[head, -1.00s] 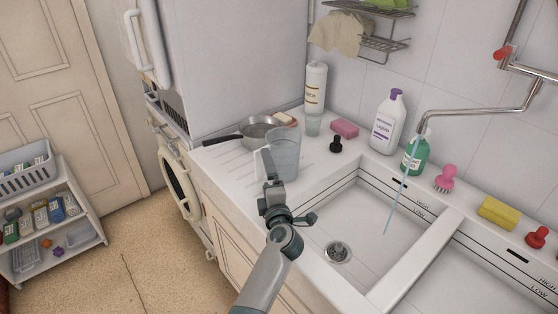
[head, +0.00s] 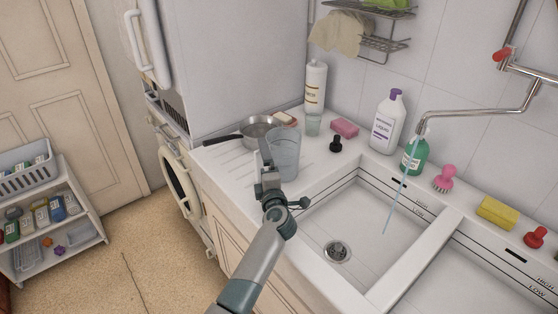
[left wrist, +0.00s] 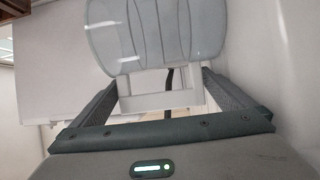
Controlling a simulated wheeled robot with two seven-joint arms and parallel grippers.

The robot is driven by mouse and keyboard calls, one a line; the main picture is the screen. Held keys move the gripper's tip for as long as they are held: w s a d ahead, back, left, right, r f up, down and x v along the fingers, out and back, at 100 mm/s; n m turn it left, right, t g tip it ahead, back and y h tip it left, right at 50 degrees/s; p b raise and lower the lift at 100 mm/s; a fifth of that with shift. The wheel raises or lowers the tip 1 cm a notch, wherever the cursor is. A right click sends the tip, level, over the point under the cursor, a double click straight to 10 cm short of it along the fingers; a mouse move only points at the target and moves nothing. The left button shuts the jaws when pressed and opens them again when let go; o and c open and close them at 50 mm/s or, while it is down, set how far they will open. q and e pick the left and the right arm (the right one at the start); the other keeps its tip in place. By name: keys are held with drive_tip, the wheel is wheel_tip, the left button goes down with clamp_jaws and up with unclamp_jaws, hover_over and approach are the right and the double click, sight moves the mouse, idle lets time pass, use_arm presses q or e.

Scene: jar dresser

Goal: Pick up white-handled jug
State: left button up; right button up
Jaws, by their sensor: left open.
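The jug (head: 287,150) is a translucent blue-grey vessel standing upright on the ribbed drainboard left of the sink. Its white handle (head: 264,150) faces my left arm and is partly covered by my left gripper (head: 265,168). In the left wrist view, the jug's body (left wrist: 155,38) fills the top. The white handle (left wrist: 155,104) lies between the two fingers of the open left gripper (left wrist: 160,78), with gaps on both sides. My right gripper is not in view.
A frying pan (head: 258,131) stands just behind the jug, its dark handle pointing left. A small glass (head: 313,126), a black stopper (head: 336,146) and a pink sponge (head: 345,128) are to the right. Water runs from the faucet (head: 478,112) into the sink (head: 345,215).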

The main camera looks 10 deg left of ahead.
use_arm(q)
drive_tip(key=c, duration=1)
drive_tip(key=shift+r, duration=0.15)
wheel_tip(320, 180, up, 10)
drive_tip(key=shift+f, duration=0.1)
drive_tip(key=o, duration=0.5)
drive_tip(key=c, duration=1.3)
